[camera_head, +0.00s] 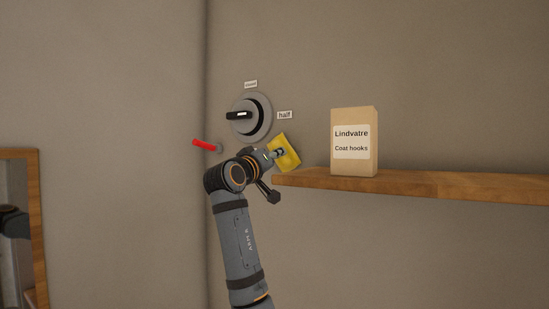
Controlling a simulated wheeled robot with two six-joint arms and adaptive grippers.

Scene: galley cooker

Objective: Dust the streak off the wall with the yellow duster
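The yellow duster (290,150) is a flat, tilted pad with a small grey fitting at its left side. It shows in the head view just left of the shelf's end. My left gripper (278,154) reaches right from its wrist and appears shut on the duster. The fingers are small and partly hidden. The duster is at or close in front of the wall (300,60); I cannot tell whether it touches. I make out no streak on the visible wall. My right gripper is not in view.
A wooden shelf (430,184) runs right from the duster, with a cardboard box (366,117) labelled "Lindvatre Coat hooks" near its left end. A round grey dial (261,106) and a red lever (204,144) sit beside my wrist. A wood-framed panel (38,215) stands at far left.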

